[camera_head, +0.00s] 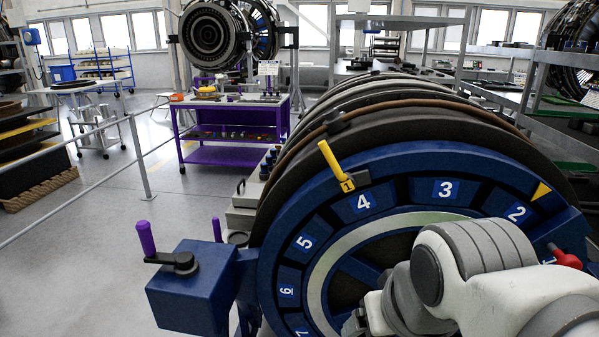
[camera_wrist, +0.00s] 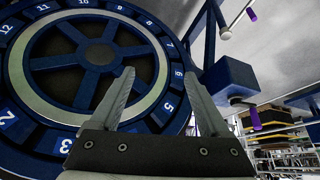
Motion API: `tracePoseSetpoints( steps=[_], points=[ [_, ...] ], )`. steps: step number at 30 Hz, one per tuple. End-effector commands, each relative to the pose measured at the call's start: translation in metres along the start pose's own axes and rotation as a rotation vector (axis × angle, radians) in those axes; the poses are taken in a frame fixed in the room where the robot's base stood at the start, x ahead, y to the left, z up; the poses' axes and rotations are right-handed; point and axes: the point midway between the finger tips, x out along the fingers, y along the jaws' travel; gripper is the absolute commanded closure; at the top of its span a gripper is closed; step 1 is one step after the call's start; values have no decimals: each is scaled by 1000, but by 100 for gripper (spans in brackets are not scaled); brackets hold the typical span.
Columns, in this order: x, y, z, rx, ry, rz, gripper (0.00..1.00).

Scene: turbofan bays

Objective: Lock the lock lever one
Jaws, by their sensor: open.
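The yellow lock lever marked 1 (camera_head: 335,166) stands tilted up and to the left on the upper rim of the blue numbered ring (camera_head: 283,243), near number 4. It does not show in the wrist view. My gripper (camera_wrist: 158,71) is open and empty, its two fingers spread in front of the ring face in the wrist view. In the head view my white and grey arm covers the lower right of the ring. The gripper is mostly hidden there, so its distance from the lever is hard to tell.
A blue box with a purple crank handle (camera_head: 146,238) juts out left of the ring. A red handle (camera_head: 566,257) sits at its right edge, and a yellow triangle (camera_head: 541,191) marks the rim near number 2. A purple cart (camera_head: 230,155) stands behind on open floor.

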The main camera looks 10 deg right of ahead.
Motion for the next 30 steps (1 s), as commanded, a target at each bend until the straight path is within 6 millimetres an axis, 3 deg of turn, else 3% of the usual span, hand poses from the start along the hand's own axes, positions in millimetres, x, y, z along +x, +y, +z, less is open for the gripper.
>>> tracePoseSetpoints(
  steps=[1, 5, 8, 18, 30],
  points=[
    [0, 0, 0, 0, 0, 0, 26],
    [-7, 0, -10, 33, -6, 0, 49],
    [-23, -1, -32, 123, -25, 1, 50],
    [-91, -4, -147, 664, -129, 48, 50],
    [-140, -10, -269, 1320, -214, 197, 50]
  ],
)
